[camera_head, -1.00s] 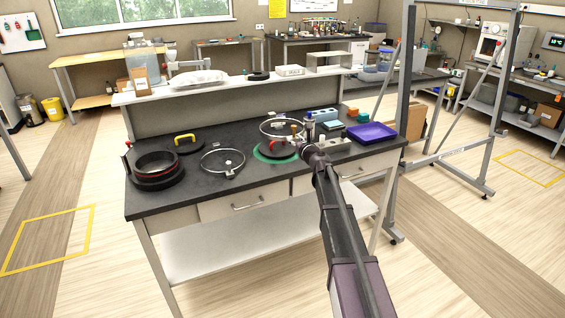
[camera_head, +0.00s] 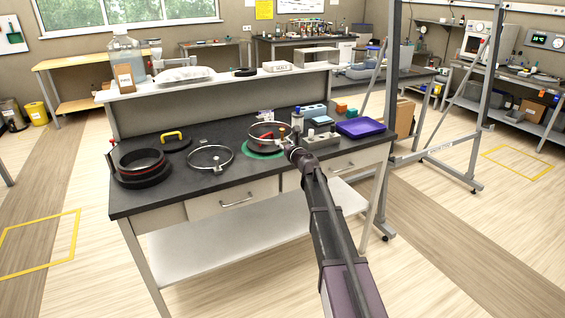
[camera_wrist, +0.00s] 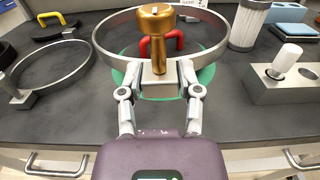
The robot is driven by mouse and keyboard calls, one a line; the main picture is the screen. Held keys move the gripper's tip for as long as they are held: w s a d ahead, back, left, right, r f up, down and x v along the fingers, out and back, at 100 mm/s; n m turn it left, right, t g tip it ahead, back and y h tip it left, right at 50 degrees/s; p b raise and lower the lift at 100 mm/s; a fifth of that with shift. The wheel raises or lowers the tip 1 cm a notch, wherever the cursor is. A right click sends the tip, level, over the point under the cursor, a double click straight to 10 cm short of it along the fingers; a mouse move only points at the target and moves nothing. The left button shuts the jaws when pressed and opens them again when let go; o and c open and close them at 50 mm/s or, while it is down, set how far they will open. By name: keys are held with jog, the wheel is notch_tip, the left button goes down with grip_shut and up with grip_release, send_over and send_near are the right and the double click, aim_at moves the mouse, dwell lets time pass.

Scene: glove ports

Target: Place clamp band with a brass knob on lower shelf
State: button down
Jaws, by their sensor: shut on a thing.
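My gripper (camera_wrist: 158,90) is shut on the block of a clamp band (camera_wrist: 102,32), a silver ring with a brass knob (camera_wrist: 155,22) standing on that block. In the head view the held band (camera_head: 281,125) is above the green ring mat, at the right part of the bench. The fingertips show only small there. The lower shelf (camera_head: 240,238) is the long white board under the bench; its visible surface is bare. A second silver clamp band (camera_head: 231,153) lies on the bench to the left; it also shows in the wrist view (camera_wrist: 60,88).
On the bench are a green mat (camera_wrist: 204,78) with a red handle (camera_wrist: 175,40) over it, a black-and-red round port (camera_head: 142,165), a yellow-handled lid (camera_head: 173,138), a grey block (camera_wrist: 290,90) and a purple tray (camera_head: 360,127). Drawers (camera_head: 232,200) and legs border the lower shelf.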

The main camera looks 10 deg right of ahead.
aim_at(283, 164)
jog(key=shift+f+b, duration=0.95)
jog(key=shift+f, duration=0.35)
jog(key=shift+f+b, duration=1.85)
jog(key=shift+c, duration=1.5)
grip_release()
jog(key=v, duration=1.2)
